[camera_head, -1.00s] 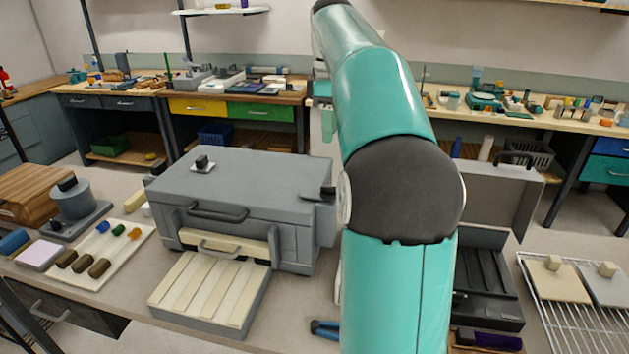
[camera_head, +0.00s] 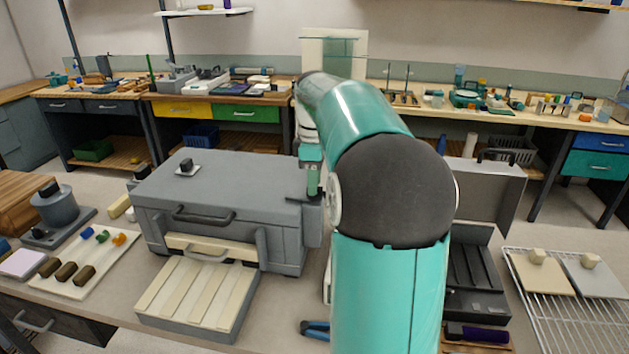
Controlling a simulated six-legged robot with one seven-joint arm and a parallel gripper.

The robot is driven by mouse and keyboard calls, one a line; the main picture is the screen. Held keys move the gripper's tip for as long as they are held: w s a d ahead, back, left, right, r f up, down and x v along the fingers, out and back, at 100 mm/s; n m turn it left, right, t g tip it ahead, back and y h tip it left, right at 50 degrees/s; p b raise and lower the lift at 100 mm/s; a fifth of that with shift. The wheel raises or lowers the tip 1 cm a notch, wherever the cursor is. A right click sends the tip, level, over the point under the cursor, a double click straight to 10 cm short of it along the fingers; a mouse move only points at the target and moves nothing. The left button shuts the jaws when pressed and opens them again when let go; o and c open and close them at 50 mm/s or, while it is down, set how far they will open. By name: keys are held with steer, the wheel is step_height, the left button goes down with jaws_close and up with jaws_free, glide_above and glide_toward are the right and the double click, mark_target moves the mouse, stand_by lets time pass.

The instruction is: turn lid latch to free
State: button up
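A grey box (camera_head: 215,213) with a closed lid (camera_head: 235,180) stands on the front bench, left of my arm. A small black knob on a pale plate (camera_head: 187,168) sits on the lid. A dark latch-like piece (camera_head: 309,200) is at the box's upper right edge. My gripper (camera_head: 313,186) points down right at this piece, seen from behind my arm. One teal finger part shows. Whether it touches the piece, and whether the fingers are apart, I cannot tell.
A slatted cream tray (camera_head: 199,298) is in front of the box. A white board with small pegs (camera_head: 84,262) lies to the left. An open dark case (camera_head: 474,277) and a wire rack (camera_head: 568,308) stand to the right. Blue-handled pliers (camera_head: 316,329) lie near the front.

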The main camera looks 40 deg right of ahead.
steer(key=shift+s+f, duration=0.1)
steer(key=shift+f, duration=0.15)
steer(key=shift+c, duration=0.2)
jaws_close()
